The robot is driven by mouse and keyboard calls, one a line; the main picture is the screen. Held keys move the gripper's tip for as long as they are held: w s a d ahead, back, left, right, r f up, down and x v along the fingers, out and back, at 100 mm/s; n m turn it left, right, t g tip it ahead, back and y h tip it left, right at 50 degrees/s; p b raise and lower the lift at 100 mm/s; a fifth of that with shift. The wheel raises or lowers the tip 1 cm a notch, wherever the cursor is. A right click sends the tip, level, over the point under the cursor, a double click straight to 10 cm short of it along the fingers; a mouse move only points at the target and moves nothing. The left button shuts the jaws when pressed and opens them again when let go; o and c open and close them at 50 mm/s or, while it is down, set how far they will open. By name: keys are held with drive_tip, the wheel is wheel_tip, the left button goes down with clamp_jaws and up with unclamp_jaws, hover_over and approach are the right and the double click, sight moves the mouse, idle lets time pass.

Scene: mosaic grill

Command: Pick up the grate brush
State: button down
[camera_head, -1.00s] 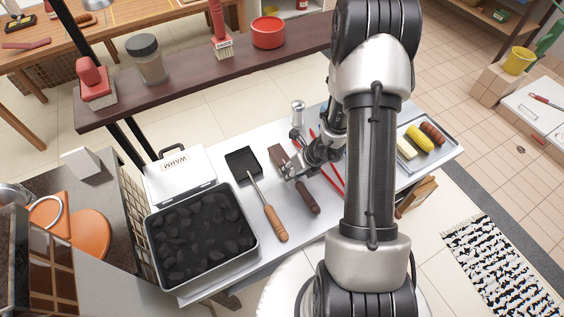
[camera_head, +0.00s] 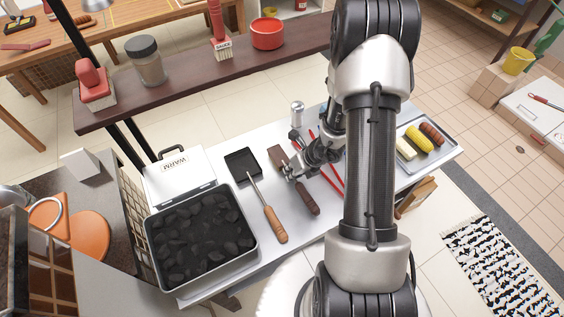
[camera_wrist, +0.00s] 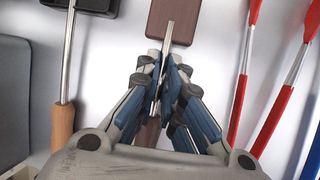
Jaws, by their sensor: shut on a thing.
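The grate brush has a brown block head (camera_head: 277,154), a thin metal shaft and a dark brown handle (camera_head: 307,199). It lies on the light metal table among other tools. In the wrist view its head (camera_wrist: 173,20) is at the top and the shaft runs down between my fingers. My gripper (camera_wrist: 167,72) is shut on the shaft, just below the head. In the head view my gripper (camera_head: 291,171) reaches the brush from the right. My fingers hide part of the shaft and handle. I cannot tell whether the brush is clear of the table.
A black-bladed shovel (camera_head: 275,222) with a wooden handle lies close to the left. Red tongs (camera_head: 331,178) lie close to the right. A coal-filled grill (camera_head: 250,262) stands farther left, and a food tray (camera_head: 443,158) to the right. A dark shelf (camera_head: 190,79) runs behind.

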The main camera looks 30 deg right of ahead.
wheel_tip(320, 180, up, 20)
drive_tip(key=p, duration=1.1)
drive_tip(key=c, duration=2.3)
unclamp_jaws()
clamp_jaws()
